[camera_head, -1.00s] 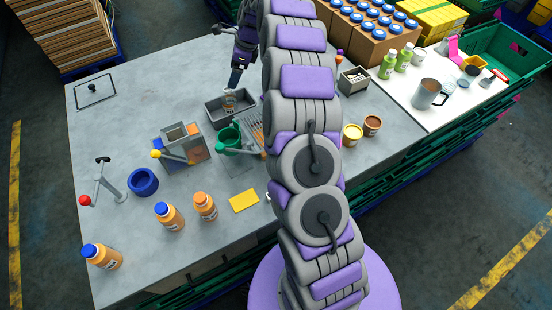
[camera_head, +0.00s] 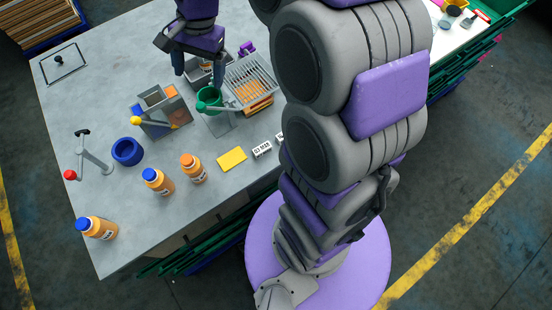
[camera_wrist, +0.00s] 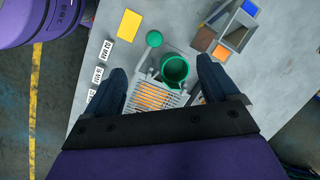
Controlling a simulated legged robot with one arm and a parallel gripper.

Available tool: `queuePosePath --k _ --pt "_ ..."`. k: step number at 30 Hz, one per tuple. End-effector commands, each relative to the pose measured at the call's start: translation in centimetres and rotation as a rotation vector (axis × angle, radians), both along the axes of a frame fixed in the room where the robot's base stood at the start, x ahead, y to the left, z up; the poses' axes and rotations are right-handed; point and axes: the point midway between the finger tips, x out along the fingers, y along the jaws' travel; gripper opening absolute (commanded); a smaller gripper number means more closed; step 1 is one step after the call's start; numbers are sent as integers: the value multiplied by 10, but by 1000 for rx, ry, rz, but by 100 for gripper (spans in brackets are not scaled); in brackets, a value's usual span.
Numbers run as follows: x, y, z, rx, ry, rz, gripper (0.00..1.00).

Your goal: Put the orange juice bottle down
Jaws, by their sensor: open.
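A blue-capped orange juice bottle (camera_head: 100,229) lies tilted in the picture at the front-left of the table. A second blue-capped bottle (camera_head: 158,182) and one with an orange top (camera_head: 194,169) stand to its right. My gripper (camera_head: 200,70) is open above the grey tray (camera_head: 191,70), behind the green cup.
A slotted rack (camera_head: 250,80) stands right of the green cup. A grey divided box (camera_head: 160,108), a blue ring (camera_head: 127,151) and a red-knobbed lever (camera_head: 95,163) are to the left. A yellow pad (camera_head: 232,160) lies in front.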

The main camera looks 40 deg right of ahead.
Motion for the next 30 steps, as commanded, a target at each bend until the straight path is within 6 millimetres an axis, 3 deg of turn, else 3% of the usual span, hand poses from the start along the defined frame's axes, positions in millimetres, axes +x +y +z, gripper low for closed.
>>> queuePosePath --k 1,8,21,27,30 --pt "-17 3 3 -12 -4 54 88" --pt "-90 6 4 -63 -18 316 88" --pt "-225 -7 -17 -133 2 770 88" --pt "-260 -14 -27 -143 13 887 88" --pt "-267 -16 -29 -144 15 912 88"
